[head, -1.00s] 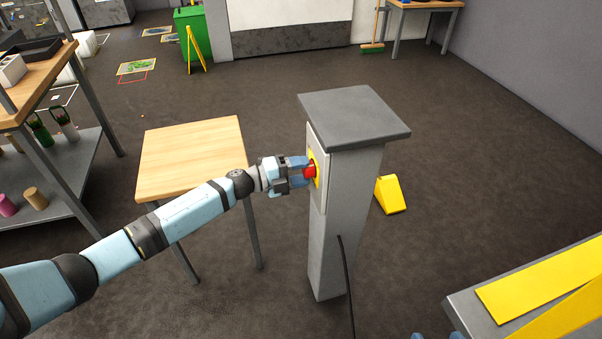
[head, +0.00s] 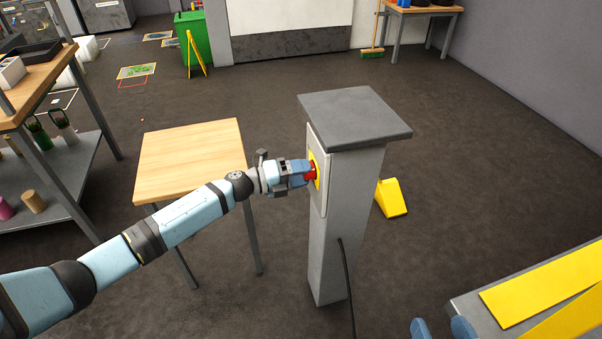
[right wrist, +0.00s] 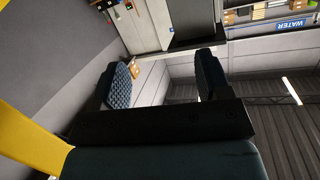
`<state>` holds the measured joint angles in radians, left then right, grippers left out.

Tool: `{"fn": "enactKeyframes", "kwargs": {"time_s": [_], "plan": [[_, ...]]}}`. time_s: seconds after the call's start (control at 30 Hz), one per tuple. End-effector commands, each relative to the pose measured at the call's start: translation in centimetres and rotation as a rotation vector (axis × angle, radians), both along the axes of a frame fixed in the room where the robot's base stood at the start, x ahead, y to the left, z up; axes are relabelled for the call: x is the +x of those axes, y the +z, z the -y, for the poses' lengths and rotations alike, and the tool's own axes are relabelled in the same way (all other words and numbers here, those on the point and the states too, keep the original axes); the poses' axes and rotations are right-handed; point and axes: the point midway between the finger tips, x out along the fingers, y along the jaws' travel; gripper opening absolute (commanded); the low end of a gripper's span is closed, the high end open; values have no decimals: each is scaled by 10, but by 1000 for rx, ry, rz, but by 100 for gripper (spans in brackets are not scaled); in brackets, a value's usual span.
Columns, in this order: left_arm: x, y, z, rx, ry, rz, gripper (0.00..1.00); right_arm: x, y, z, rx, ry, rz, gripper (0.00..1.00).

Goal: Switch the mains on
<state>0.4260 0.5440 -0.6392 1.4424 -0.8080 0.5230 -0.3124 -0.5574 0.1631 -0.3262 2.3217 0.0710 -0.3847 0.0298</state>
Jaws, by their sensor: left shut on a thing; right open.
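A grey pillar (head: 348,225) with a dark grey top stands right of the middle in the head view. On its left face is a pale plate with a yellow round switch base (head: 317,171) and a red knob (head: 310,173). My left gripper (head: 304,172) is shut on the red knob, and its fingers hide part of it. My right gripper's blue fingertips (head: 443,328) show at the bottom edge of the head view. In the right wrist view its fingers (right wrist: 160,85) are apart with nothing between them.
A small wooden table (head: 190,160) stands left of the pillar, under my left arm. A yellow wedge (head: 391,198) lies on the floor behind it. A grey surface with yellow boards (head: 540,285) is at bottom right. A black cable (head: 346,280) hangs down the pillar.

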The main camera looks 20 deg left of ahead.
Motion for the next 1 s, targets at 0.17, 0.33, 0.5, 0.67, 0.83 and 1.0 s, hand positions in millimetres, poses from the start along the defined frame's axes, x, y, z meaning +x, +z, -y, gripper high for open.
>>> {"fn": "enactKeyframes", "kwargs": {"time_s": [0.17,0.33,0.5,0.67,0.83,1.0], "plan": [[0,-1,-1,3,0,1,64,-1,-2,0,-2,0,-4,71],[0,0,0,1,0,0,76,-1,-2,1,-2,0,-5,71],[0,0,-1,1,0,-1,76,-1,-2,1,-4,-2,-5,71],[-9,0,-14,2,3,-2,76,-1,-1,2,-11,-3,-10,71],[-29,0,-44,3,2,-4,76,-3,-7,6,-35,-7,-45,71],[-52,0,-76,3,2,-3,76,-10,-24,10,-59,-11,-104,71]]}}
